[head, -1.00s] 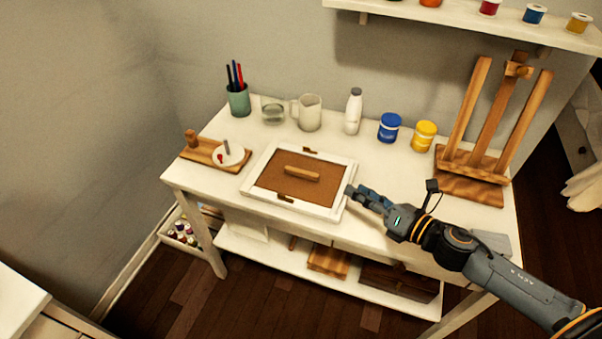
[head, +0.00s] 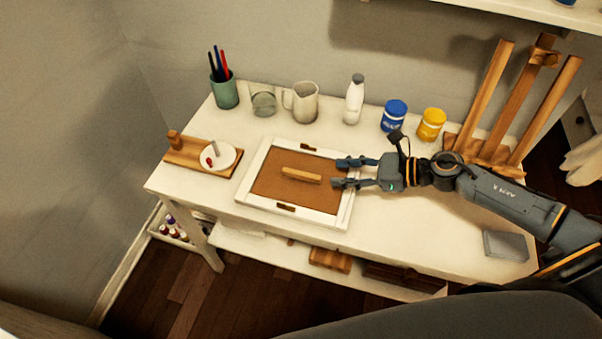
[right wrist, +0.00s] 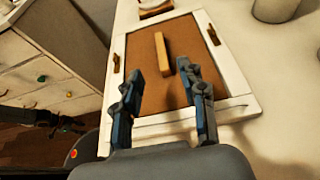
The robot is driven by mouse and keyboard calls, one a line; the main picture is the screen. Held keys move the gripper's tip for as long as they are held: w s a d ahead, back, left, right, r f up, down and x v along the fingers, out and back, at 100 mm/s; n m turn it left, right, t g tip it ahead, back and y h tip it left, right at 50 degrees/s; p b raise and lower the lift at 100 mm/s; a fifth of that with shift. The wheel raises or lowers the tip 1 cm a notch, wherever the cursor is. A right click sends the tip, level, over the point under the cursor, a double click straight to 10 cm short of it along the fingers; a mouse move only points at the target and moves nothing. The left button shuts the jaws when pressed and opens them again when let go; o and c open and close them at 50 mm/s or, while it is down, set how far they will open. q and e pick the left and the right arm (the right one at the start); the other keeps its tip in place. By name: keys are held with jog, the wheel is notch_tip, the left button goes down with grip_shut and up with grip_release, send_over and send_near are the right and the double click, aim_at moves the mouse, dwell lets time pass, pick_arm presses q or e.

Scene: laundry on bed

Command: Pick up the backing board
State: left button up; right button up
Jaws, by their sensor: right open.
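The brown backing board (head: 271,183) lies flat inside a white frame (head: 253,165) on the white table. A light wooden bar handle (head: 301,174) sits on the middle of the board, and small dark clips show at the frame's far and near edges. My right gripper (head: 339,173) is open and empty, over the right edge of the frame, its fingers pointing left toward the handle. In the right wrist view, the handle (right wrist: 162,54) is ahead of the two spread fingers (right wrist: 160,68), over the board (right wrist: 143,52). My left gripper is not in view.
A wooden board with a small white dish (head: 216,156) lies left of the frame. A pencil cup (head: 226,92), glass, pitcher (head: 301,102), white bottle (head: 354,99) and blue and yellow jars (head: 431,124) stand behind. A wooden easel (head: 514,100) stands at right. A grey block (head: 506,245) lies near the front right.

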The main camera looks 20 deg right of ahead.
aim_at(304, 174)
jog(key=x, duration=0.3)
jog(key=shift+w+a+p, duration=0.1)
jog(key=shift+w+p, duration=0.1)
jog(key=shift+p, duration=0.1)
jog(key=x, duration=0.3)
jog(key=shift+s+p, duration=0.1)
jog(key=shift+p, duration=0.3)
jog(key=x, duration=0.1)
jog(key=p+x, duration=0.1)
jog(key=x, duration=0.1)
jog(key=shift+f, duration=0.4)
jog(key=shift+w+a+f, duration=0.1)
jog(key=shift+w+a, duration=0.1)
jog(key=shift+a, duration=0.05)
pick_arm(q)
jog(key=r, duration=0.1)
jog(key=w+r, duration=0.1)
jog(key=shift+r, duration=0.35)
pick_arm(e)
grip_shut()
